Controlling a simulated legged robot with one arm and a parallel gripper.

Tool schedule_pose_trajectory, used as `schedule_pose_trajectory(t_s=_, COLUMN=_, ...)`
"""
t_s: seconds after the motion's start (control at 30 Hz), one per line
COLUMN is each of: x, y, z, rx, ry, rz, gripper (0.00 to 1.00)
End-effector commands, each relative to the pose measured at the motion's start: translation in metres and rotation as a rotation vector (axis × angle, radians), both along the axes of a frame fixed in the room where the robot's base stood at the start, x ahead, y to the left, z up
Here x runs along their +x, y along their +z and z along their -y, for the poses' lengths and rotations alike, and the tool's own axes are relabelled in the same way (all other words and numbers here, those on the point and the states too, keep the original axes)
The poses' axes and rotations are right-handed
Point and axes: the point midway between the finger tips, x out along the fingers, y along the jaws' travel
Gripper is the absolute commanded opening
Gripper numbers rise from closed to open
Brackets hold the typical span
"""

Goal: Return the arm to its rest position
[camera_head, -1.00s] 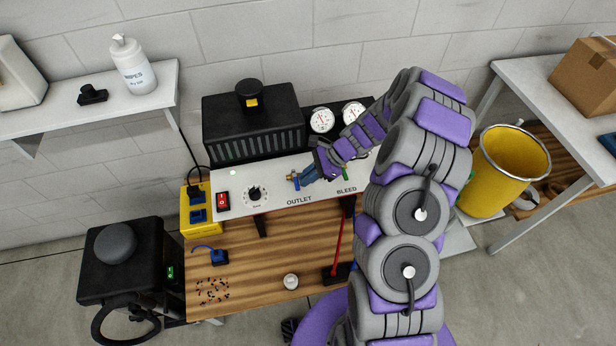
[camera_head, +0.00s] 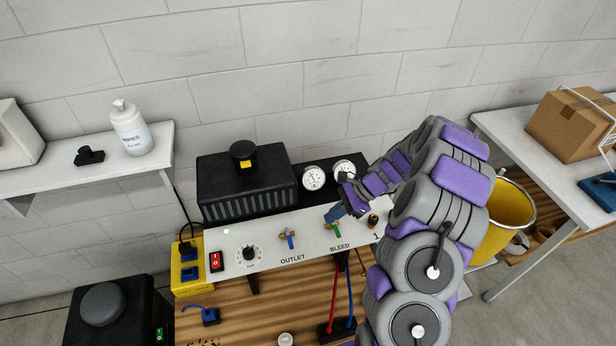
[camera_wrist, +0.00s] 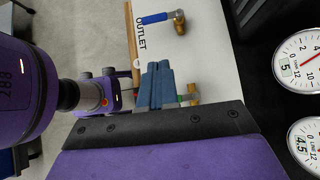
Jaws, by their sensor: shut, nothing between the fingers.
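My purple and grey arm reaches from the lower right across the bench panel in the head view. My gripper (camera_head: 335,213) has blue fingers, held together and empty, in front of the panel near the green-handled bleed valve (camera_head: 333,228). In the wrist view the shut fingers (camera_wrist: 157,86) cover part of the bleed valve (camera_wrist: 190,95). I cannot tell whether they touch it. The blue-handled outlet valve (camera_head: 288,238) stands to the left, apart from my gripper; it also shows in the wrist view (camera_wrist: 165,18).
The panel (camera_head: 265,268) carries a red switch (camera_head: 215,261), a dial (camera_head: 248,254) and a brass fitting (camera_head: 373,220). Behind it are a black compressor box (camera_head: 245,190) and gauges (camera_head: 313,177). A yellow bin (camera_head: 510,215) is behind my arm at right. Open space lies above the panel.

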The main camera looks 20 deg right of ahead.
Motion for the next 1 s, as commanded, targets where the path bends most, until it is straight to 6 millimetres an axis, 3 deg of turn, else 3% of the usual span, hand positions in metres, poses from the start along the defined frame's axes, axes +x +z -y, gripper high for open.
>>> schedule_pose_trajectory(t_s=0.2, x=-0.001, y=0.003, z=0.002, rx=0.002, ry=0.011, rz=0.005, gripper=0.0)
schedule_pose_trajectory(t_s=0.37, x=-0.009, y=0.029, z=-0.022, rx=-0.018, ry=0.109, rz=0.055, gripper=0.0)
schedule_pose_trajectory(t_s=0.63, x=-0.053, y=0.095, z=-0.08, rx=-0.089, ry=0.421, rz=0.188, gripper=0.0)
schedule_pose_trajectory(t_s=1.0, x=-0.139, y=0.157, z=-0.11, rx=-0.196, ry=0.825, rz=0.337, gripper=0.0)
